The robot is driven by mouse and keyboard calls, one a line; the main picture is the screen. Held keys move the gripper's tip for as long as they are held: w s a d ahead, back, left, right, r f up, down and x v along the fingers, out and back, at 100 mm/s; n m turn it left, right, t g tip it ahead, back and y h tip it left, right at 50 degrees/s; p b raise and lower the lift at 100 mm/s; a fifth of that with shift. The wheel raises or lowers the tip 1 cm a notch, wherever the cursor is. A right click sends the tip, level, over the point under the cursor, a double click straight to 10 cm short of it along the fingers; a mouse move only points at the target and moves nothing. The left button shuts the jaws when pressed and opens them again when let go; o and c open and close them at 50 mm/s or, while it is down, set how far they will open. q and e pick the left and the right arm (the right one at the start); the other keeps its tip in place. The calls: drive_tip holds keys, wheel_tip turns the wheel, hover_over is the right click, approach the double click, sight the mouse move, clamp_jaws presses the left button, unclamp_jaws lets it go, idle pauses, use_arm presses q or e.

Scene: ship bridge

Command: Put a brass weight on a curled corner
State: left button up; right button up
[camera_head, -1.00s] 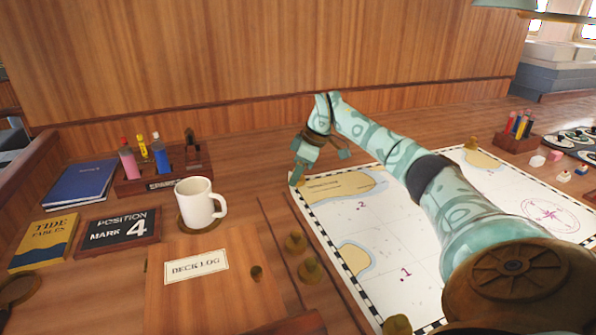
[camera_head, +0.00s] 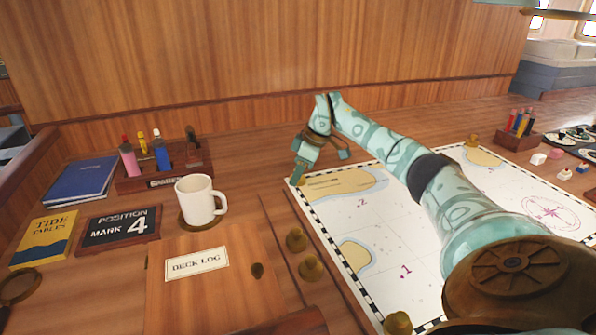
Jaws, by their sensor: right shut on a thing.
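The chart (camera_head: 380,245) lies flat on the desk with a checkered border. My right gripper (camera_head: 297,178) reaches over it to the far left corner and is shut on a small brass weight (camera_head: 296,182), mostly hidden by the fingers. The weight is at that corner, low over the chart; I cannot tell whether it touches or whether the paper curls there. Another brass weight (camera_head: 473,141) sits on the far right corner and one (camera_head: 398,323) on the near left corner. Two spare brass weights (camera_head: 296,240) (camera_head: 311,268) stand left of the chart. My left gripper is out of view.
A white mug (camera_head: 198,200) on a coaster, a deck log box (camera_head: 205,290), a position sign (camera_head: 118,229) and a marker rack (camera_head: 180,178) fill the left. A pencil box (camera_head: 518,140) stands at right. A wooden wall closes the back.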

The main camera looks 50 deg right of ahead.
drive_tip(key=o, duration=1.2)
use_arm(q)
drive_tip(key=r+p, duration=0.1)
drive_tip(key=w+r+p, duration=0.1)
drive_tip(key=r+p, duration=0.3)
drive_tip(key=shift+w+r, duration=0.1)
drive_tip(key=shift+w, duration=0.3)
use_arm(e)
drive_tip(key=v, duration=1.6)
drive_tip(key=shift+s+r, duration=0.1)
drive_tip(key=shift+r, duration=0.05)
